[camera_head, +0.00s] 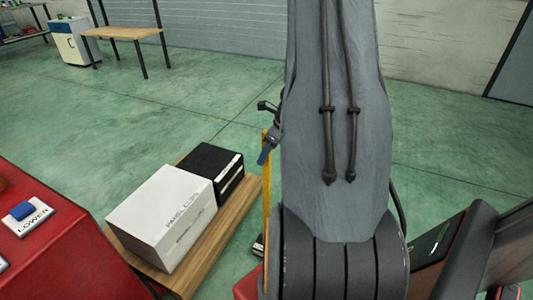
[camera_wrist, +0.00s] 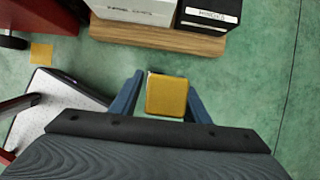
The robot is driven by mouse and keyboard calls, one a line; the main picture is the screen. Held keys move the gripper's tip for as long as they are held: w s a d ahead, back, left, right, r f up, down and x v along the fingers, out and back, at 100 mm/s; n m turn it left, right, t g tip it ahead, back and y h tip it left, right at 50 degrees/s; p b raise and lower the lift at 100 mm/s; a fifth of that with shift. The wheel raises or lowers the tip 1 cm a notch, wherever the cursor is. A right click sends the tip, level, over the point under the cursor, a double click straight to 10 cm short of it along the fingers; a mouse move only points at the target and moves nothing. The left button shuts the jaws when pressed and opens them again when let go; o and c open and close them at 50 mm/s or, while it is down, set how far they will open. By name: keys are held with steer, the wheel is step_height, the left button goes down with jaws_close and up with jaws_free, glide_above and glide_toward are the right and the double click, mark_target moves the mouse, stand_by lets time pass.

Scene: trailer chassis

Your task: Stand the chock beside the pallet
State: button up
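A yellow block, probably the chock, shows in the wrist view (camera_wrist: 167,96) as a squarish face between the two blue fingers of my gripper (camera_wrist: 166,88). In the head view a narrow yellow upright strip (camera_head: 266,185), probably the same block, runs down beside my arm, with a blue finger of my gripper (camera_head: 264,154) near its upper part. My arm hides the rest. I cannot tell whether both fingers touch the block. The wooden pallet (camera_head: 223,228) lies to the left of the strip. In the wrist view the pallet (camera_wrist: 150,36) is beyond the fingertips, apart from the block.
A white box (camera_head: 160,225) and a black box (camera_head: 210,168) sit on the pallet. A yellow square (camera_wrist: 41,52) shows at the wrist view's upper left. Green floor is clear behind the pallet.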

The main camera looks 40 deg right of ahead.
steer(key=p+v, duration=0.1)
steer(key=v, duration=1.1)
steer(key=shift+p, duration=0.35)
steer(key=shift+r, duration=0.15)
